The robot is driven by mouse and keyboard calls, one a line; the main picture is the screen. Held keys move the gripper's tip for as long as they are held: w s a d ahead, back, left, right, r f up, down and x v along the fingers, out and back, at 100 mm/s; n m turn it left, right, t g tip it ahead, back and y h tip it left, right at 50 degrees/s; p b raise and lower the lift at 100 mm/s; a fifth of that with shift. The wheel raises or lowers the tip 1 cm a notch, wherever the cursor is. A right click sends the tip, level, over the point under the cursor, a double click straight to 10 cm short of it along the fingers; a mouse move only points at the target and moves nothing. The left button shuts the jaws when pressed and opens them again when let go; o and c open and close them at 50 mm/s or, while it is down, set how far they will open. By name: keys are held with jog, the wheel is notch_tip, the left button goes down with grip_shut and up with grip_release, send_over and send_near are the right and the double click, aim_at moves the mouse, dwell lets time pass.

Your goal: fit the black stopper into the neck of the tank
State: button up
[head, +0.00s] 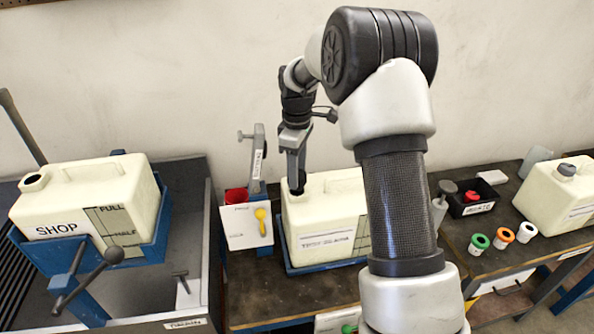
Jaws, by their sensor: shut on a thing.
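The middle cream tank (324,225) stands in a blue tray on the dark bench, partly hidden behind my arm. My gripper (296,174) points down over the neck at the tank's left end. It is shut on the black stopper (297,187), a small dark shape between the fingertips at the neck opening. The neck is mostly hidden by the stopper and the fingers. I cannot tell whether the stopper is seated in the neck or just at its rim.
A cream SHOP tank (90,195) with an open neck sits in a blue cradle at left. A clamp stand (258,165), a red cup (236,196) and a card with a yellow spoon are beside my gripper. At right are a black bin (470,210), several coloured caps and another tank (560,205).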

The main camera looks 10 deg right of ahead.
jog(key=shift+f+b, duration=0.85)
jog(key=shift+f, duration=0.7)
jog(key=o, duration=1.5)
jog(key=shift+c, duration=0.2)
jog(key=shift+r, duration=0.1)
notch_tip(320, 180, up, 17)
jog(key=shift+r, duration=0.15)
